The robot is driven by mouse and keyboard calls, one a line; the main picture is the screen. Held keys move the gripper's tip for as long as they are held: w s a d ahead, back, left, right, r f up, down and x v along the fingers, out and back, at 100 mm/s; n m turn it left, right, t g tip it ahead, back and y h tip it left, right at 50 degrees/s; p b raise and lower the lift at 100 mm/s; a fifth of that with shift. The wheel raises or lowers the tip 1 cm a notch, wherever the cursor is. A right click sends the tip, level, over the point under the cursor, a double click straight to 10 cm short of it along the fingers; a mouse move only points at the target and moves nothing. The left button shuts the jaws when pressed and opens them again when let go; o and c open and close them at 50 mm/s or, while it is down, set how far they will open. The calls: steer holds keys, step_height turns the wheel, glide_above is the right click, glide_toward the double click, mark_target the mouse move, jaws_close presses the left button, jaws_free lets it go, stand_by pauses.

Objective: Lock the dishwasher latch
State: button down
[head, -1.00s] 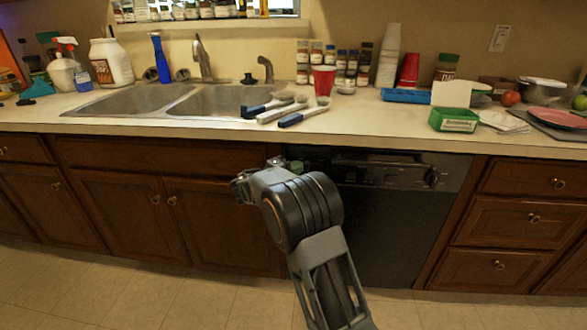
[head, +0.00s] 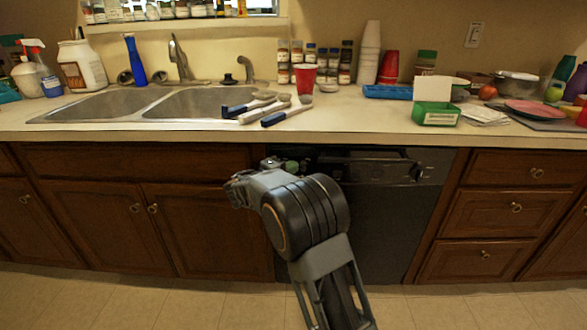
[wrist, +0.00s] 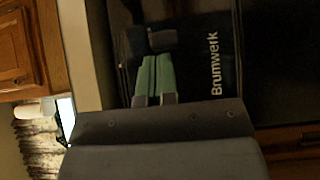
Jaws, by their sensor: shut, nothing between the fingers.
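The dishwasher (head: 370,225) has a dark front and is closed under the counter, right of the sink cabinets. Its control strip has a recessed handle (head: 370,160) and a dark knob (head: 416,172) at the right. In the wrist view the dark panel (wrist: 200,20) bears the name "Brumwerk". My gripper (head: 288,164) is shut and empty at the panel's upper left. In the wrist view my gripper (wrist: 153,75) shows green fingers side by side, pointing at the panel. A small dark grey piece (wrist: 162,40), perhaps the latch, lies just beyond the fingertips; I cannot tell whether they touch.
Wooden cabinets (head: 90,225) flank the dishwasher on the left and drawers (head: 495,208) on the right. The counter edge (head: 350,138) overhangs above my gripper. The floor in front is clear.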

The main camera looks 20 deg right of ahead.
steer(key=w+p+v, duration=0.1)
steer(key=w+v, duration=0.1)
steer(key=v, duration=1)
steer(key=shift+a+p, duration=0.35)
steer(key=shift+a, duration=0.2)
steer(key=shift+s, duration=0.1)
steer(key=s+d+r+m+g+y+p, duration=0.1)
steer(key=s+d+r+g+y+p, duration=0.5)
steer(key=s+r+p, duration=0.65)
steer(key=s+a+r+m+t+y+p, duration=0.2)
steer(key=s+r+y+p, duration=0.7)
steer(key=s+p, duration=0.5)
steer(key=shift+s+a+r+m+t+y+p, duration=0.35)
steer(key=shift+a+t+y, duration=0.35)
steer(key=shift+a+y, duration=0.45)
